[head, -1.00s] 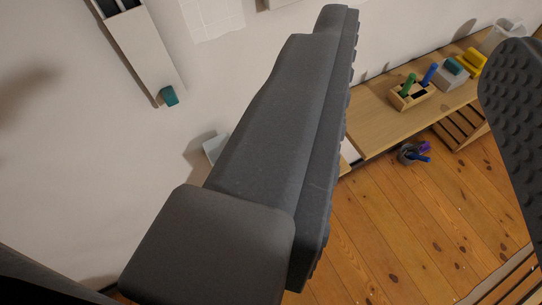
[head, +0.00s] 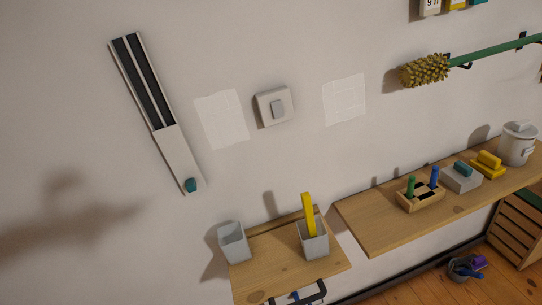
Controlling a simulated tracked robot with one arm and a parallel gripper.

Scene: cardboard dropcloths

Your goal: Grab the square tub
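Two grey, square-sided tubs stand on a small wooden shelf at the lower middle of the head view. The left tub (head: 234,244) shows nothing sticking out of it and leans slightly in the tilted picture. The right tub (head: 314,245) holds an upright yellow strip (head: 308,215). I cannot tell which of them is the square tub meant. My gripper is out of the picture, so its fingers and their state are hidden.
The small shelf (head: 262,281) adjoins a longer wooden shelf (head: 372,235) bearing a wooden holder (head: 421,198), a grey block (head: 460,180), a yellow item (head: 488,168) and a white lidded pot (head: 517,147). A wall switch (head: 275,107) and a yellow brush (head: 425,71) are above.

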